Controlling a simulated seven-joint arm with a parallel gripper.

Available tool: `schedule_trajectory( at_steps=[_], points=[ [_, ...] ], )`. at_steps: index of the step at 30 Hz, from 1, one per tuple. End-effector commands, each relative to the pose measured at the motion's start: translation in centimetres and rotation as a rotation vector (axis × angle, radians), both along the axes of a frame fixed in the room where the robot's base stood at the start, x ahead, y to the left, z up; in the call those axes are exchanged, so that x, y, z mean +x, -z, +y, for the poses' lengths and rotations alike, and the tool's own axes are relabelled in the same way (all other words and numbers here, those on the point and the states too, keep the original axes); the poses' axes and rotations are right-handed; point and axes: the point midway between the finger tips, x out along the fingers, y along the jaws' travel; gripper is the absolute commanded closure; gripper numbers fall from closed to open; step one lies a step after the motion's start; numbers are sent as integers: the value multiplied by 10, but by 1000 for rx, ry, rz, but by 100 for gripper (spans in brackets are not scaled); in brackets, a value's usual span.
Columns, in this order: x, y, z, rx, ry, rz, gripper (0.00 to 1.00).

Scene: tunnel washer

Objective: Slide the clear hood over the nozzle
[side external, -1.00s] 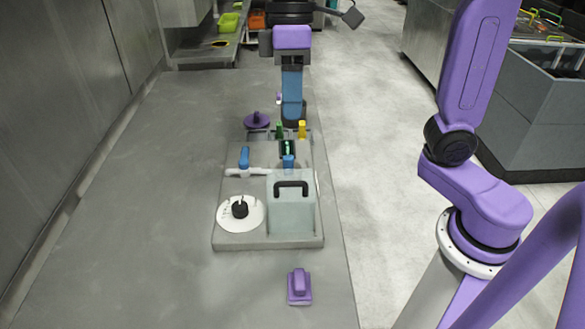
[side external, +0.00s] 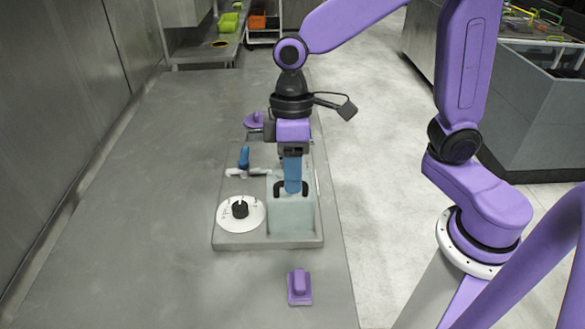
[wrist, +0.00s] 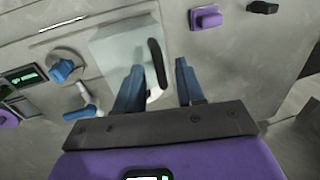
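The clear hood (side external: 293,215) is a pale, see-through box with a black handle on the panel's near right part. In the wrist view the hood (wrist: 118,45) lies just beyond my fingers, and its black handle (wrist: 156,58) lines up with the gap between them. My gripper (side external: 292,190) points down over the handle and hides its middle. In the wrist view my gripper (wrist: 159,67) is open, one blue finger on each side of the handle's line. I cannot tell whether they touch it. I cannot single out the nozzle; a white pipe with a blue lever (side external: 244,158) stands left of the hood.
A white dial with a black knob (side external: 240,212) sits left of the hood. A purple block (side external: 299,287) lies in front of the panel, and a purple round part (side external: 255,121) behind it. The wrist view shows a blue knob (wrist: 62,70) and a screen (wrist: 24,75). The left worktop is clear.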

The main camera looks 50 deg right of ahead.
Motion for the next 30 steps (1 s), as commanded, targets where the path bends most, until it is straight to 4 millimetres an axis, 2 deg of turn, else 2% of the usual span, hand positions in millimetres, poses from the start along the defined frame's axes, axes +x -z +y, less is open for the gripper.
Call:
schedule_trajectory(
  at_steps=[5, 6, 8, 9, 17, 20, 30],
  points=[
    [0, 0, 0, 0, 0, 0, 62],
    [0, 0, 0, 0, 0, 0, 75],
    [0, 0, 0, 0, 0, 0, 94],
    [0, 0, 0, 0, 0, 0, 100],
    [5, 0, -4, 0, 1, 0, 100],
    [17, -1, -16, -1, 5, 1, 100],
    [75, -1, -73, 1, 6, -2, 100]
  ],
)
